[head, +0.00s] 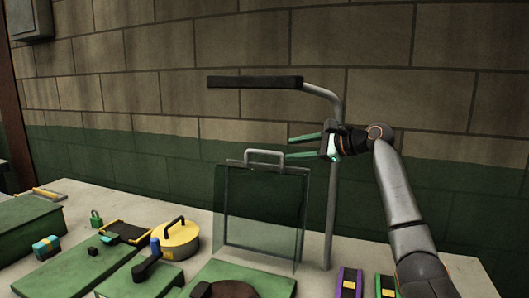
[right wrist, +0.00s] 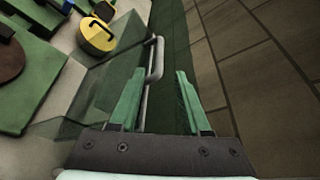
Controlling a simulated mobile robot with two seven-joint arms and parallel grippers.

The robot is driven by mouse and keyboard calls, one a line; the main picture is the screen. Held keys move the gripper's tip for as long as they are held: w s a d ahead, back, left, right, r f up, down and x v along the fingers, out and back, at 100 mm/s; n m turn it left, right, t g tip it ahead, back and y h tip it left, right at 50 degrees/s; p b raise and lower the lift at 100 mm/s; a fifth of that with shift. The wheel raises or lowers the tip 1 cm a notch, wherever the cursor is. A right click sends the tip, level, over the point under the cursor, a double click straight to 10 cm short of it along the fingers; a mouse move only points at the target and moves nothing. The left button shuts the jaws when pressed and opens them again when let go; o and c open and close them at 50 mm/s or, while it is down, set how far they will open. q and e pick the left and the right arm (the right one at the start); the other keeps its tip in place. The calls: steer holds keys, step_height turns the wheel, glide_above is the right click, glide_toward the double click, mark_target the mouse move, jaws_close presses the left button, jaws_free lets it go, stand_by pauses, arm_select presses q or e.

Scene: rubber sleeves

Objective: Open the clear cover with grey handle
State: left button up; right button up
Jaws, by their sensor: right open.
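The clear cover (head: 258,218) is a see-through panel standing upright on the table in the head view. Its grey handle (head: 265,153) is a bar along the top edge. In the right wrist view the handle (right wrist: 155,58) shows ahead of the fingers, nearer the left finger, and the clear cover (right wrist: 108,72) shows at the left. My right gripper (head: 289,148) is open and empty, with its fingers pointing left, just right of the handle at about its height. It also shows open in the right wrist view (right wrist: 161,73). I see no contact with the handle. My left gripper is out of view.
A grey post (head: 333,205) with a black bar (head: 255,83) rises behind the right gripper. Purple (head: 349,282) and green pieces lie front right. A brick wall closes the back.

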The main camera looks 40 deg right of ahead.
mark_target(271, 152)
steer(key=p+x, duration=0.2)
steer(key=x, duration=0.7)
steer(key=shift+w+p, duration=0.3)
steer(key=shift+w, duration=0.05)
steer(key=shift+x, duration=0.75)
steer(key=shift+s+f, duration=0.1)
steer(key=shift+f, duration=0.05)
jaws_close()
